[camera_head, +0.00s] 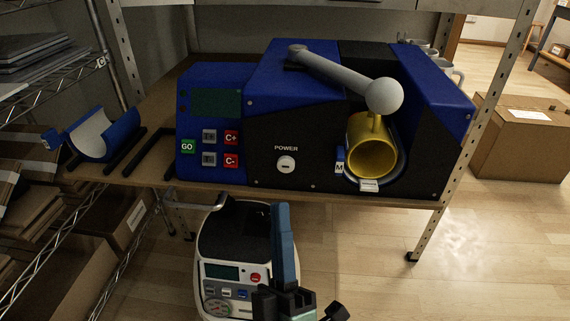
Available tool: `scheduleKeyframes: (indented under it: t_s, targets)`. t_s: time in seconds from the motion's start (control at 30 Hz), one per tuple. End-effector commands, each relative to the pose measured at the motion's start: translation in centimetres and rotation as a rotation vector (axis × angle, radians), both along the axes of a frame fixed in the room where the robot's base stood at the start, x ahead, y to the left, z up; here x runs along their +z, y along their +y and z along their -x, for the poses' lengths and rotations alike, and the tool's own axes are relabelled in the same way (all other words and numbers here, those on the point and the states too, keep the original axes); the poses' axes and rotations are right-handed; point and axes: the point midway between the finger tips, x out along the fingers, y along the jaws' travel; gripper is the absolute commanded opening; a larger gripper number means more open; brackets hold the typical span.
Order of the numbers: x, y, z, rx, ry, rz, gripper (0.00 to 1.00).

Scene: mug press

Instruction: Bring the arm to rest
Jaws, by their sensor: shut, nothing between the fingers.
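My gripper (281,212) is at the bottom centre, in front of the shelf and below its front edge. Its narrow blue-grey fingers point up, are together, and hold nothing. It is apart from the mug press (262,150), a blue and black machine on the shelf. The press's grey lever (335,72) slants down to the right and ends in a round knob. A yellow mug (374,150) sits in the press's right-hand opening, its open end facing me. The lever's knob partly hides the area above the mug.
The shelf (225,190) has metal uprights at both sides. A blue curved part with a pale lining (104,138) lies at its left end. A wire rack with boxes stands at left. A cardboard box (525,140) is at right. The floor (500,255) at lower right is clear.

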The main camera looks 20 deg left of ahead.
Motion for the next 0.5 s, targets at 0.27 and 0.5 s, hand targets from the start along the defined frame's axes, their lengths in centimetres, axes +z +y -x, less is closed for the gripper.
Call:
scheduleKeyframes:
  t_s: [0.27, 0.5]
  targets:
    - [0.0, 0.0, 0.0, 0.001, 0.000, -0.001, 0.00]
    - [7.4, -1.8, -2.8, 0.001, 0.026, -0.133, 0.00]
